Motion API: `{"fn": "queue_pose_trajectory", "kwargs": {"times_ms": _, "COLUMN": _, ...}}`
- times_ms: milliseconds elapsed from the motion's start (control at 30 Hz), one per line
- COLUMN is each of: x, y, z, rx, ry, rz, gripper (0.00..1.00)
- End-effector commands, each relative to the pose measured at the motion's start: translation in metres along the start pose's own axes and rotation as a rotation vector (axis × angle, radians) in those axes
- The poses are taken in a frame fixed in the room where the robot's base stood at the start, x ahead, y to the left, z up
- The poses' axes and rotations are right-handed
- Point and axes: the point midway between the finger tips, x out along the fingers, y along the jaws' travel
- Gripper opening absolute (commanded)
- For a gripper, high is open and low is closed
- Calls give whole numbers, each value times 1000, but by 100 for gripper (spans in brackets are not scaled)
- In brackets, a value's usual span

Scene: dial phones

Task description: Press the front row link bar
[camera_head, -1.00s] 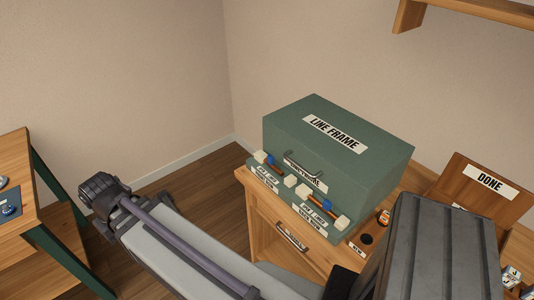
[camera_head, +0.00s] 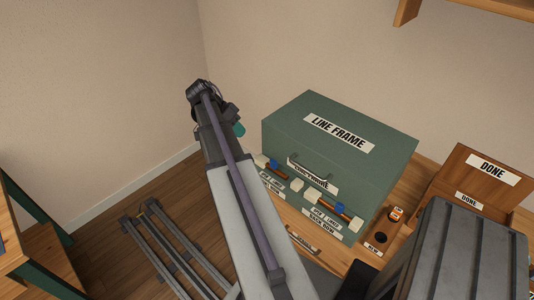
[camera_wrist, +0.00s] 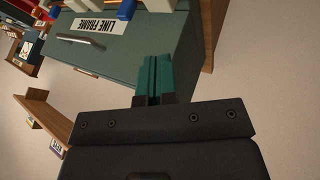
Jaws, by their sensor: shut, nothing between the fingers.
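The green line frame box (camera_head: 290,120) stands on a wooden cabinet, with a label and a handle on its front. Along its lower front ledge are two bar sets with white end blocks: a left one (camera_head: 273,164) and a right one (camera_head: 325,200), each with blue and brown parts. My gripper (camera_head: 239,129) is beside the box's left side, apart from the bars. In the wrist view my teal fingers (camera_wrist: 154,78) are together and empty, with the box (camera_wrist: 120,50) behind them.
A wooden DONE box (camera_head: 470,180) stands right of the line frame. A small wooden holder (camera_head: 385,228) with dark round items sits between them. A wooden shelf (camera_head: 490,8) hangs above right.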

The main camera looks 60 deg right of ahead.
Motion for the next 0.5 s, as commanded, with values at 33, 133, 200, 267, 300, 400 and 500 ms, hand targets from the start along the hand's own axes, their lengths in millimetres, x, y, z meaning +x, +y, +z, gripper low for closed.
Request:
{"fn": "queue_pose_trajectory", "kwargs": {"times_ms": 33, "x": 0, "y": 0, "z": 0, "rx": -1, "ry": 0, "rz": 0, "gripper": 0}}
{"fn": "queue_pose_trajectory", "kwargs": {"times_ms": 133, "x": 2, "y": 0, "z": 1, "rx": -2, "ry": 0, "rz": -1, "gripper": 0}}
{"fn": "queue_pose_trajectory", "kwargs": {"times_ms": 200, "x": 9, "y": -1, "z": 2, "rx": -2, "ry": -1, "rz": -1, "gripper": 0}}
{"fn": "queue_pose_trajectory", "kwargs": {"times_ms": 267, "x": 17, "y": -2, "z": 3, "rx": -2, "ry": -1, "rz": -1, "gripper": 0}}
{"fn": "queue_pose_trajectory", "kwargs": {"times_ms": 300, "x": 25, "y": -3, "z": 4, "rx": -2, "ry": -1, "rz": -2, "gripper": 0}}
{"fn": "queue_pose_trajectory", "kwargs": {"times_ms": 400, "x": 47, "y": -4, "z": 5, "rx": -2, "ry": -1, "rz": -2, "gripper": 0}}
{"fn": "queue_pose_trajectory", "kwargs": {"times_ms": 500, "x": 70, "y": -4, "z": 6, "rx": -2, "ry": -2, "rz": -1, "gripper": 0}}
